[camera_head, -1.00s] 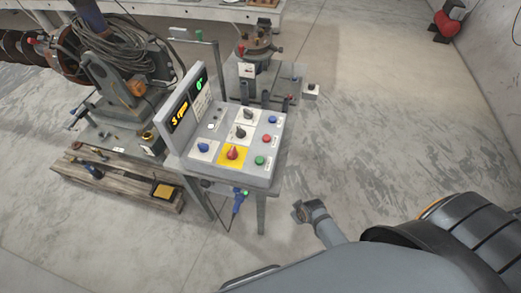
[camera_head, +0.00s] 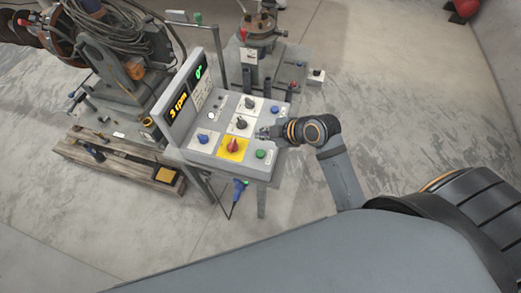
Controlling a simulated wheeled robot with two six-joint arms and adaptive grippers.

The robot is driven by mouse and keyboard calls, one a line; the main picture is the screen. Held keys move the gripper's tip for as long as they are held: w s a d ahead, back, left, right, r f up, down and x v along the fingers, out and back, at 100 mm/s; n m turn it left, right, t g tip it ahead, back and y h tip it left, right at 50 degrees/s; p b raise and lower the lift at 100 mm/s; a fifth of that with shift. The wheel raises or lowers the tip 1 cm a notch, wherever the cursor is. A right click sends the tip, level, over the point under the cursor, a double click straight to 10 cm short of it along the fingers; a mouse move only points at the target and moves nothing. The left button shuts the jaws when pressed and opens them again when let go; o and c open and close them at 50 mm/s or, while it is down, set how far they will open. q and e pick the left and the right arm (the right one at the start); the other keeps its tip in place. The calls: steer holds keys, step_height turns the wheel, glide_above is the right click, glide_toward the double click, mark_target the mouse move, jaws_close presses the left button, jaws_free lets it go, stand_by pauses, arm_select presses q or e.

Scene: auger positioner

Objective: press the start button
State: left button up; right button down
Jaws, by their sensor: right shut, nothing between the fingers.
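The control box (camera_head: 213,153) has a sloped panel with several knobs and buttons. A green button (camera_head: 260,154) sits at its lower right corner; I cannot read its label. A blue button (camera_head: 275,109) is at the upper right. My right gripper (camera_head: 262,134) reaches in from the right, shut and empty, over the panel's right edge between the blue and green buttons. It hides the red button there. I cannot tell whether its tips touch the panel. My left gripper is not in view.
A yellow plate with a red knob (camera_head: 233,146) and a blue knob (camera_head: 203,138) are left of the green button. A blue cable connector (camera_head: 239,187) hangs below. The floor (camera_head: 400,120) at right is clear.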

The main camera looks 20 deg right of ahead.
mark_target(262, 154)
steer(key=shift+r, duration=0.15)
step_height(262, 154, down, 8)
steer(key=b, duration=0.7)
steer(key=shift+f+b, duration=0.2)
steer(key=shift+b, duration=0.15)
steer(key=shift+f, duration=0.3)
steer(key=shift+f, duration=0.15)
stand_by(0.6)
steer(key=shift+f+b, duration=0.25)
steer(key=shift+b, duration=0.05)
